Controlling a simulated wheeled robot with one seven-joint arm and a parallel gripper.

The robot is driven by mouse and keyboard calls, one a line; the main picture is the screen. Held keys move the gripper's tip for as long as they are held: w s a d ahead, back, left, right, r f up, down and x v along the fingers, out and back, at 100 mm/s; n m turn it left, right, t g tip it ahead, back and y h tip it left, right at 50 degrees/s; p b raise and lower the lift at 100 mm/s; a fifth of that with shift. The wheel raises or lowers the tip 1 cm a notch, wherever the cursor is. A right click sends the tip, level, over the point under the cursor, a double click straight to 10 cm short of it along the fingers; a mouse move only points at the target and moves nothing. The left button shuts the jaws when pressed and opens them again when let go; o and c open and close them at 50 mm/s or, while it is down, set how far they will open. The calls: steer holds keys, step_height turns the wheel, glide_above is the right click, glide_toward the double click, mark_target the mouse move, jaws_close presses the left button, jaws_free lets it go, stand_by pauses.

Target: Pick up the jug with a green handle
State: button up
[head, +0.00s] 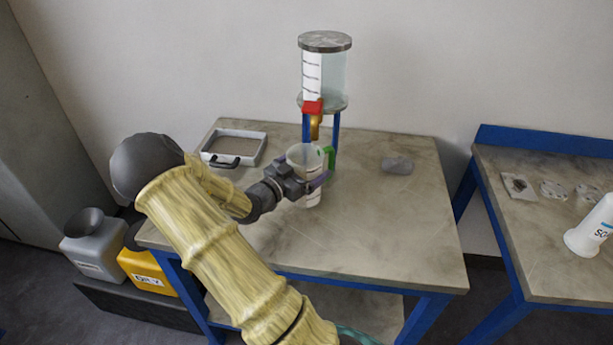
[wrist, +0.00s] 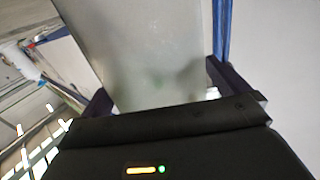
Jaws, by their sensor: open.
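The jug (head: 308,160) is a translucent, whitish vessel with a green handle (head: 330,156) on its right side. It stands upright on the table below the tap of a clear tank. My gripper (head: 312,182) is open, with its fingers on either side of the jug's body, reaching in from the left. In the wrist view the jug's frosted wall (wrist: 155,55) fills the space between the two dark fingers, and my gripper (wrist: 160,95) shows no clear closing on it. A blurred green patch shows through the wall. Whether the fingers touch the jug I cannot tell.
The tank (head: 324,75) with a red-levered tap (head: 313,107) rises on blue posts behind the jug. A white frame with a black handle (head: 234,148) lies at the table's back left. A small grey translucent piece (head: 397,165) lies to the right. The table's front right is clear.

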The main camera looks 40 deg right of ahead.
mark_target(317, 147)
steer(key=c, duration=1.1)
steer(key=shift+o, duration=0.2)
steer(key=shift+r, duration=0.1)
steer(key=shift+r, duration=0.8)
step_height(317, 147, up, 2)
steer(key=shift+a, duration=0.1)
steer(key=s+a+b, duration=0.1)
steer(key=s+a, duration=0.1)
steer(key=a, duration=1.5)
steer(key=shift+a, duration=0.35)
steer(key=shift+f, duration=0.1)
